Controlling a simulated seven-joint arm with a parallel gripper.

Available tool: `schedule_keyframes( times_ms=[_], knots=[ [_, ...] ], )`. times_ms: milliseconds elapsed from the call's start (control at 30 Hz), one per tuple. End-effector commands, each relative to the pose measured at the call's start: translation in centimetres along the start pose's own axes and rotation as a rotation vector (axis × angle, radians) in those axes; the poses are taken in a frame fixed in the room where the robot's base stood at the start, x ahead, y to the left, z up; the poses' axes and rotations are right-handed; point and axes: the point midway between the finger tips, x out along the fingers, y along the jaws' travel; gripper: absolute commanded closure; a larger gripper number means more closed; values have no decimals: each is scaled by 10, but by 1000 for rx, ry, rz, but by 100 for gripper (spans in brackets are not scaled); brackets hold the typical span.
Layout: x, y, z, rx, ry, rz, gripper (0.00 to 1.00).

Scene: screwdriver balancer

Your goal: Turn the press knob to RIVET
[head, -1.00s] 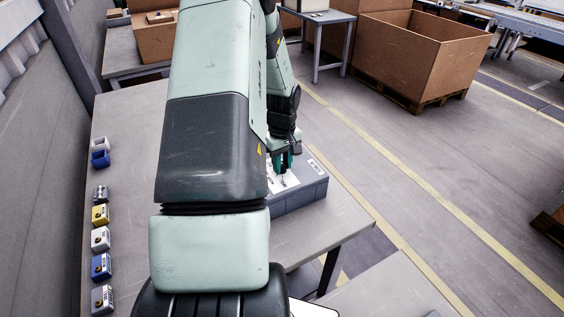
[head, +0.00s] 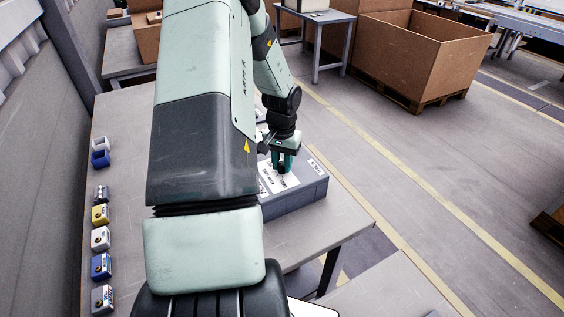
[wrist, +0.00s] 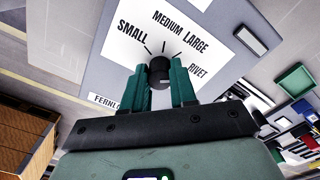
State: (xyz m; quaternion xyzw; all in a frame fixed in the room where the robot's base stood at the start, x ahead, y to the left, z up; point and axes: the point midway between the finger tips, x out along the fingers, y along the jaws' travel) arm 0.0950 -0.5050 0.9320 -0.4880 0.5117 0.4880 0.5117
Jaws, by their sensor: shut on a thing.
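The press (head: 300,197) is a grey box near the right edge of the table, with a white dial plate (wrist: 184,27) on top. The plate reads SMALL, MEDIUM, LARGE and RIVET, with short black marks around a dark round knob (wrist: 159,72). My gripper (head: 284,166) is over the plate, pointing down. In the wrist view its green fingers stand on both sides of the knob, shut on it. The knob's pointer is not clear enough to tell which mark it faces. RIVET is to the right of the knob in that view.
Several small coloured blocks with knobs, one of them yellow (head: 100,214), stand in a row along the table's left edge. A blue open holder (head: 100,158) is behind them. A large cardboard crate (head: 420,60) stands on the floor beyond. My arm covers the table's middle.

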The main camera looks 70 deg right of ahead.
Motion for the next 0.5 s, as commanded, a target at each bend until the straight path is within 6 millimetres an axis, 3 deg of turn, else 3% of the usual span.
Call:
schedule_keyframes(
  times_ms=[500],
  knots=[
    [0, 0, 0, 217, -1, -1, 100]
  ],
)
